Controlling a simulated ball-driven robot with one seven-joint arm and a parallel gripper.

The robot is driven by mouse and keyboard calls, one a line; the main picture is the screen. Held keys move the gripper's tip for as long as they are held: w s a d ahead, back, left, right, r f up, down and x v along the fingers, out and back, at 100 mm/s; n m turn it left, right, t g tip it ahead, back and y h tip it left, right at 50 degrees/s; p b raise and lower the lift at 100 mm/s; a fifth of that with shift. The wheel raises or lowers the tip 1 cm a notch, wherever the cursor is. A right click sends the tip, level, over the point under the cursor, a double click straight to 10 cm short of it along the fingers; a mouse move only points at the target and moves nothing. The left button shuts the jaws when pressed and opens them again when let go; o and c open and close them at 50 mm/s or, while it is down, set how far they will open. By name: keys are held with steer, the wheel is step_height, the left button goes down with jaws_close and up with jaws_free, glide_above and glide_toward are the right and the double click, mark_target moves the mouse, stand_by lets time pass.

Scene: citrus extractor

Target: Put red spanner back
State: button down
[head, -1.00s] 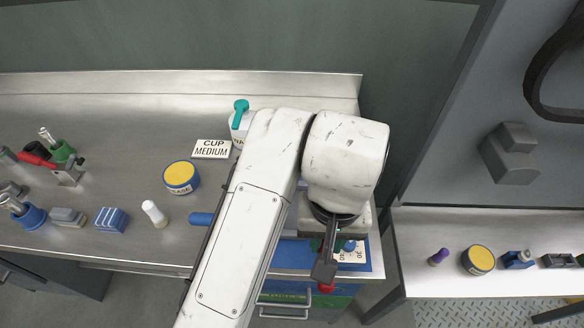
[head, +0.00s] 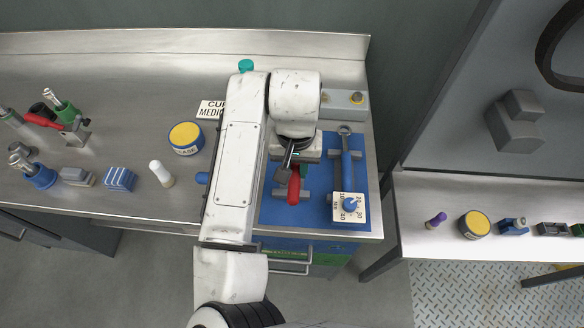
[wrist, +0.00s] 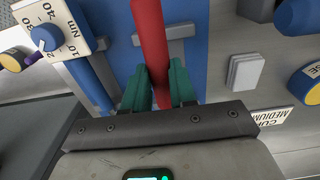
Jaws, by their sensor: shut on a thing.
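The red spanner (head: 294,187) is at the blue tool board (head: 320,222), its handle over a grey holder (head: 304,196). It also shows in the wrist view (wrist: 150,35), running between my fingers and across the grey holder. My gripper (wrist: 161,82), with teal fingers, is shut on the red handle. In the head view my gripper (head: 286,174) is over the left part of the board and hides the spanner's far end. I cannot tell whether the spanner rests in the holder or is just above it.
A blue torque wrench (head: 347,165) with a white dial plate lies right of the spanner. A grease tin (head: 186,138), a white bottle (head: 161,173) and a cup medium sign (head: 211,110) stand left of my arm. A grey box (head: 345,103) is behind the board.

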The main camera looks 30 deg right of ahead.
steer(key=shift+w+d+f, duration=0.1)
steer(key=shift+w+f, duration=0.3)
steer(key=shift+f, duration=0.05)
steer(key=f, duration=0.1)
steer(key=w+f+p, duration=0.1)
steer(key=shift+f, duration=0.85)
steer(key=c, duration=0.9)
jaws_free()
steer(key=shift+f+b, duration=0.2)
steer(key=shift+b, duration=0.25)
steer(key=r, duration=0.3)
steer(key=r+b, duration=0.1)
steer(key=r, duration=0.7)
steer(key=shift+s+d, duration=0.15)
steer(key=shift+d, duration=0.2)
